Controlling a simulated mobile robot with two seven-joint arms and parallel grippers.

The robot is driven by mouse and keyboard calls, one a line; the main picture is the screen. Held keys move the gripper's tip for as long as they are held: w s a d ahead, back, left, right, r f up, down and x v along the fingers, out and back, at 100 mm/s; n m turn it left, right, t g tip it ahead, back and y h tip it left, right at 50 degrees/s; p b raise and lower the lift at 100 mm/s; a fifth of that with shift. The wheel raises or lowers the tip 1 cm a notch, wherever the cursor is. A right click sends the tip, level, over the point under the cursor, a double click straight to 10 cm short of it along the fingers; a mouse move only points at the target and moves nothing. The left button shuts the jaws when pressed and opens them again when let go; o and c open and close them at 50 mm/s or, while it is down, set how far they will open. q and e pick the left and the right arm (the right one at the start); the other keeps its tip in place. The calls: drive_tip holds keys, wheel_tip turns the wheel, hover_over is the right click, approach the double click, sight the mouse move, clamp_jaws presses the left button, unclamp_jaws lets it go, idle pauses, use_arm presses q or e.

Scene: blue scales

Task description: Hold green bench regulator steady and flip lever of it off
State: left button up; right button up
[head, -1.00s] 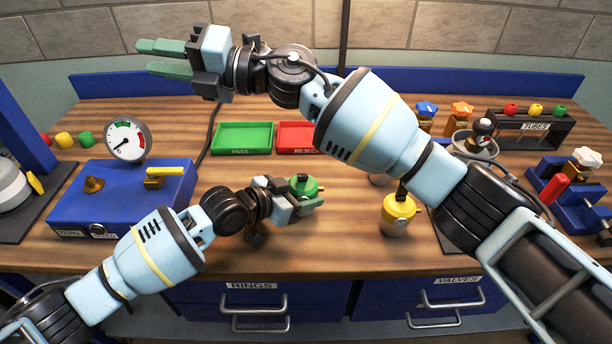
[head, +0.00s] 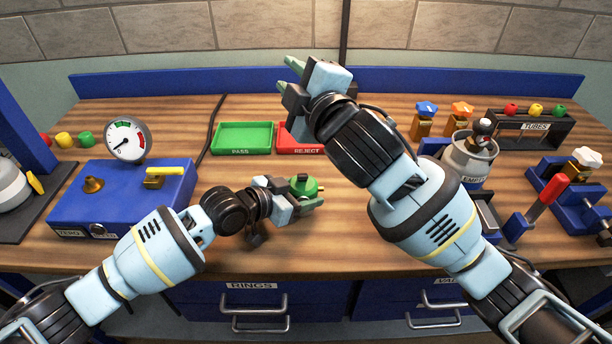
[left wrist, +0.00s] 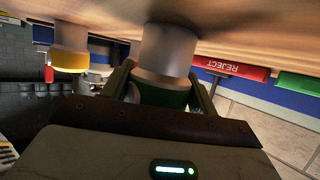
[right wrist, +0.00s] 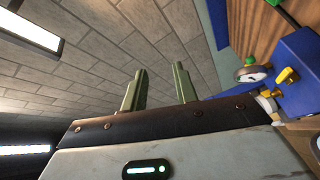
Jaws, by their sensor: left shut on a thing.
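My right gripper (head: 289,76) is open and empty, raised over the back of the bench near the red tray. Its two fingers (right wrist: 158,88) stand apart.
Green PASS tray (head: 242,137) and red REJECT tray (head: 300,146) lie behind the regulator. A blue gauge box (head: 120,205) stands at left. A yellow-topped regulator (left wrist: 70,52) shows in the left wrist view; my right arm hides it in the head view. A tube rack (head: 530,128) stands back right.

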drive_tip(key=s+d+f+g+h, duration=0.2)
drive_tip(key=s+d+f+g, duration=0.25)
drive_tip(key=f, duration=0.25)
drive_tip(key=n+g+h, duration=0.1)
drive_tip(key=g, duration=0.2)
approach(305, 178)
drive_tip(key=shift+t, duration=0.25)
drive_tip(key=x, duration=0.9)
drive_tip(key=shift+a+f, duration=0.15)
drive_tip(key=shift+f, duration=0.15)
drive_tip(key=shift+c, duration=0.3)
clamp_jaws()
